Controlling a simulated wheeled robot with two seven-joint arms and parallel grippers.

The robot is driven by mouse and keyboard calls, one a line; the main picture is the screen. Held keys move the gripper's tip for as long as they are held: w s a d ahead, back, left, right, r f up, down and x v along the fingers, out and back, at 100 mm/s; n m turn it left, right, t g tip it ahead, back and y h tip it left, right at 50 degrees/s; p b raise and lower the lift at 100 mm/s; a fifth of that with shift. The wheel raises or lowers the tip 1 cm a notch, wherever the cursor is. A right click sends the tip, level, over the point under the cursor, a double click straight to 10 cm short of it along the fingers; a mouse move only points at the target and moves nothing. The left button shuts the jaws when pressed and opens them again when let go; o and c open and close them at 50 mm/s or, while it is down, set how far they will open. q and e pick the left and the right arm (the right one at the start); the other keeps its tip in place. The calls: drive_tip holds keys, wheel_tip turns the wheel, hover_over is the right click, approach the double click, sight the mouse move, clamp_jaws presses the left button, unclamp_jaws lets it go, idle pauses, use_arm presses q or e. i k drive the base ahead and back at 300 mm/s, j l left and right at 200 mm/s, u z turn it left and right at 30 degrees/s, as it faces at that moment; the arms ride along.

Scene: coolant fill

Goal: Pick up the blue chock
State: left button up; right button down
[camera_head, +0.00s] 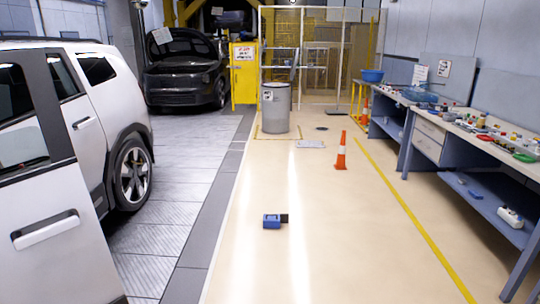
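A small blue chock (272,221) with a dark part on its right side lies on the beige floor, near the middle of the head view. Nothing touches it and open floor surrounds it. Neither of my grippers shows in this view.
A white car (75,150) stands at the left on grey floor plates. An orange cone (341,152), a grey bin (276,108) and a yellow cabinet (243,73) stand farther back. Workbenches (428,128) line the right. The floor around the chock is clear.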

sight(269, 220)
drive_tip(key=i, duration=2.35)
